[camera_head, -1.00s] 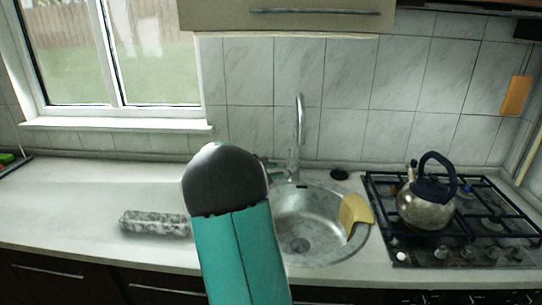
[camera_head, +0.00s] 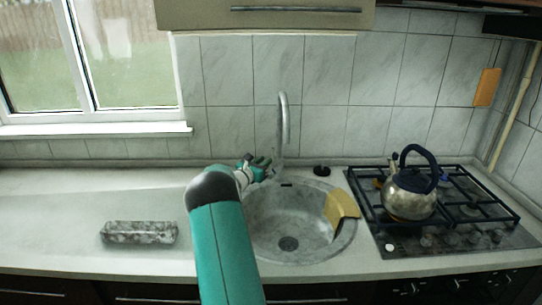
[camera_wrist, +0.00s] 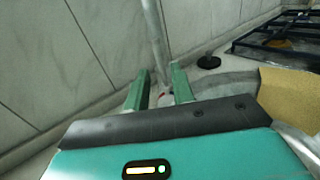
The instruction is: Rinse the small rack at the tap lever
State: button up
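A grey speckled, oblong object (camera_head: 139,232), which looks like the small rack, lies on the counter left of the sink. The tall steel tap (camera_head: 284,125) rises behind the sink; its column also shows in the wrist view (camera_wrist: 155,35). My gripper (camera_head: 262,168) is at the foot of the tap, far from the rack. In the wrist view its two green fingers (camera_wrist: 160,88) are apart, with nothing held between them.
The round steel sink (camera_head: 290,257) holds a yellow piece (camera_head: 342,206) at its right edge. A black plug-like disc (camera_head: 321,170) lies behind it. A kettle (camera_head: 408,200) stands on the gas hob (camera_head: 460,240) at the right. The counter (camera_head: 60,200) at the left is mostly clear.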

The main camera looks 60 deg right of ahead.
aim_at(273, 167)
jog(key=d, duration=0.7)
jog(key=shift+s+d, duration=0.1)
jog(key=shift+s, duration=0.3)
grip_shut()
